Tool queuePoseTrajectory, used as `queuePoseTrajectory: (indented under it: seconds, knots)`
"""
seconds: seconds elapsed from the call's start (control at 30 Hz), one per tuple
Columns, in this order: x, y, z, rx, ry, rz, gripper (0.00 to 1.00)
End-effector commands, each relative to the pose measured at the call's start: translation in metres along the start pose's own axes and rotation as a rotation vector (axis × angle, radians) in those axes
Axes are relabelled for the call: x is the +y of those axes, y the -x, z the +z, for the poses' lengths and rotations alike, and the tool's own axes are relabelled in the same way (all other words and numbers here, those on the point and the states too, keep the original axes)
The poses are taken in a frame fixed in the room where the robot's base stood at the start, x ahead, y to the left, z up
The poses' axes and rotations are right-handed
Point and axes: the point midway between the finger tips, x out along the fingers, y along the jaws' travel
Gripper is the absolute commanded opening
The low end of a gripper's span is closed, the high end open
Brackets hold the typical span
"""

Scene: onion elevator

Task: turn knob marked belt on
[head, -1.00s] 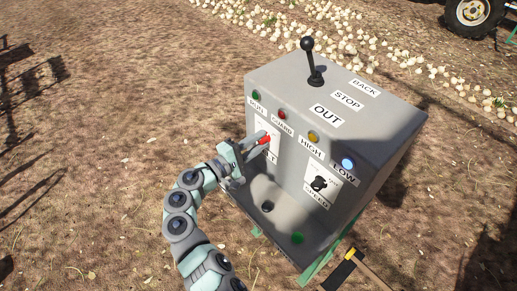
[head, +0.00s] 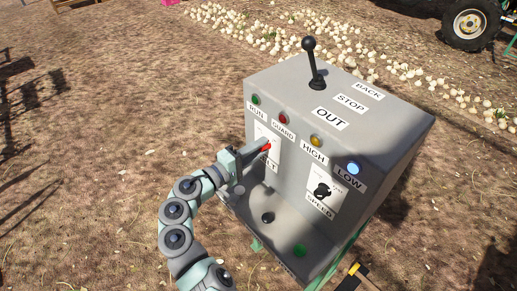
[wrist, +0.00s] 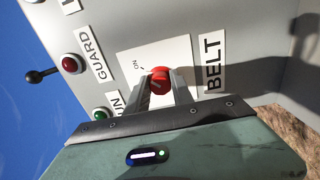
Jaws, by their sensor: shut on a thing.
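The red belt knob (wrist: 160,76) sits on a white plate (wrist: 132,62) on the front of the grey control box, beside the BELT label (wrist: 212,64). An ON mark shows on the plate in the wrist view. My gripper (wrist: 162,88) is shut on the red knob, with one finger on each side of it. In the head view my gripper (head: 262,149) reaches the box from the left, and the red knob (head: 267,146) shows at its fingertips. The gripper hides part of the BELT label there. I cannot tell exactly which way the knob points.
The grey box (head: 372,135) carries a black lever (head: 312,62) on top. A black speed knob (head: 322,190) is at the right. Green, red, amber and lit blue lamps line the upper front. A ledge (head: 245,208) juts out below. Open dirt lies left.

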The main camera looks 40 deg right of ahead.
Motion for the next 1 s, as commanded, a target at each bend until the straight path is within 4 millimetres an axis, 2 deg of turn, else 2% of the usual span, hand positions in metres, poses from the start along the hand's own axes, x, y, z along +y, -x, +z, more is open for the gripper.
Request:
queuePoseTrajectory:
  seconds: [0.07, 0.1, 0.33, 0.67, 0.77, 1.0]
  knots:
    - [0.0, 0.0, 0.0, 0.0, -0.001, -0.001, 0.0]
    - [0.0, 0.0, 0.0, 0.0, 0.0, -0.001, 0.3]
    - [0.0, 0.0, 0.0, 0.0, 0.0, 0.0, 0.48]
    - [0.0, 0.003, 0.0, 0.001, 0.001, 0.0, 0.5]
    - [0.0, 0.014, -0.001, 0.002, 0.001, 0.0, 0.5]
    - [0.001, 0.062, -0.001, 0.004, 0.0, 0.0, 0.5]
